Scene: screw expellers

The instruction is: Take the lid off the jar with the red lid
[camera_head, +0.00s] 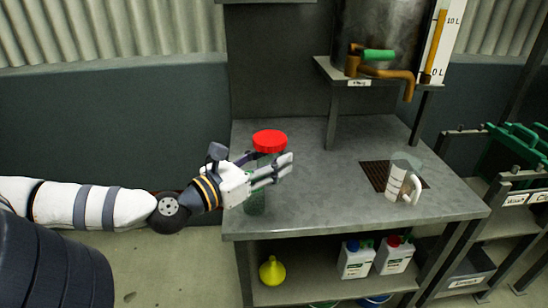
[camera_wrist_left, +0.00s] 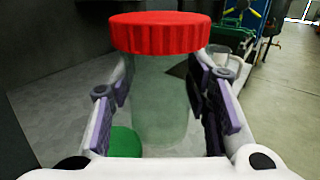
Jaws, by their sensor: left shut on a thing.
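The jar with the red lid (camera_head: 270,141) stands near the left edge of the grey workbench, upright, with its lid on. In the left wrist view, the ribbed red lid (camera_wrist_left: 160,33) sits on top of the clear, greenish jar body (camera_wrist_left: 158,100). My left gripper (camera_head: 272,170) is shut around the jar body just below the lid, with a finger on each side of it. The fingers hide part of the jar in the head view. My right gripper is not in view.
A green round thing (camera_wrist_left: 125,142) is low beside the jar in the left wrist view. A clear measuring jug (camera_head: 405,175) stands by a dark grate (camera_head: 374,174) on the right. A tank with a brown spout (camera_head: 400,75) is behind. The bench middle (camera_head: 325,190) is clear.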

